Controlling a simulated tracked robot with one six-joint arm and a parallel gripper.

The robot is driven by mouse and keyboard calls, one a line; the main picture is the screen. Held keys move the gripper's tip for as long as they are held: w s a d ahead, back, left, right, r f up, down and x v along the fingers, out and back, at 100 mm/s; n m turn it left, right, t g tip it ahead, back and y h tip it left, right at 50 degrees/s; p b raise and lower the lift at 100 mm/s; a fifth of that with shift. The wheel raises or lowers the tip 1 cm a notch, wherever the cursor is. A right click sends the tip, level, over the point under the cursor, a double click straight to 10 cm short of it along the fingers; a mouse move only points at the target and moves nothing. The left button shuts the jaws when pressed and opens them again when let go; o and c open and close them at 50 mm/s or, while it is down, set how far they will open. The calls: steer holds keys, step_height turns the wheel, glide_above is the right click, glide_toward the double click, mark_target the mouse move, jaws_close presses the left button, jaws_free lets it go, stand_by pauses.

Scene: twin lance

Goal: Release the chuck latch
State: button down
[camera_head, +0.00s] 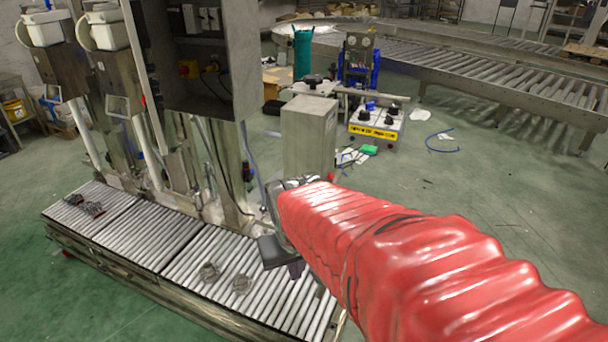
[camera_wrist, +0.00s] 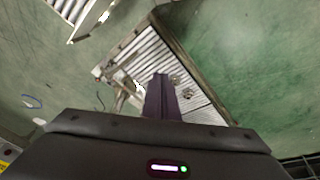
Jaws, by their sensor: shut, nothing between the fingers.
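My gripper (camera_head: 296,270) is at the end of my red-sleeved arm, above the right end of the roller bed. Its dark fingers also show in the wrist view (camera_wrist: 161,80), closed together and empty, over the rollers. The twin lance machine stands at the left, with two white-topped heads, one at the far left (camera_head: 45,28) and one beside it (camera_head: 106,28). Slanting pale tubes run down from them towards the rollers. I cannot make out the chuck latch in either view. Part of the machine's lower right is behind my wrist.
The roller bed (camera_head: 170,240) carries several small metal parts, such as a ring (camera_head: 241,284). A grey control cabinet (camera_head: 214,60) stands above its back edge. A pale box (camera_head: 309,130) stands behind my wrist. Green floor is open at the right, littered with scraps.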

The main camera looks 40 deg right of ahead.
mark_target(333, 179)
steer(key=w+d+f+m+t+h, duration=0.1)
steer(key=w+d+f+m+t, duration=0.15)
steer(key=d+f, duration=0.8)
steer(key=w+d+f+m+t+h, duration=0.1)
steer(key=d+f+m+t+h, duration=0.35)
steer(key=d, duration=1.15)
steer(key=w+d+f+t+y, duration=0.1)
steer(key=d+f+y, duration=0.1)
steer(key=d+f, duration=0.95)
steer(key=w+a+r+t+y, duration=0.1)
steer(key=a+r+t+y, duration=0.1)
steer(key=r+t, duration=0.3)
steer(key=w+a+r+m+t+y, duration=0.1)
steer(key=a+r+t+y, duration=0.2)
steer(key=r+t, duration=0.3)
step_height(333, 179, up, 5)
steer(key=shift+a+r, duration=0.1)
steer(key=shift+a, duration=0.05)
steer(key=x, duration=1.4)
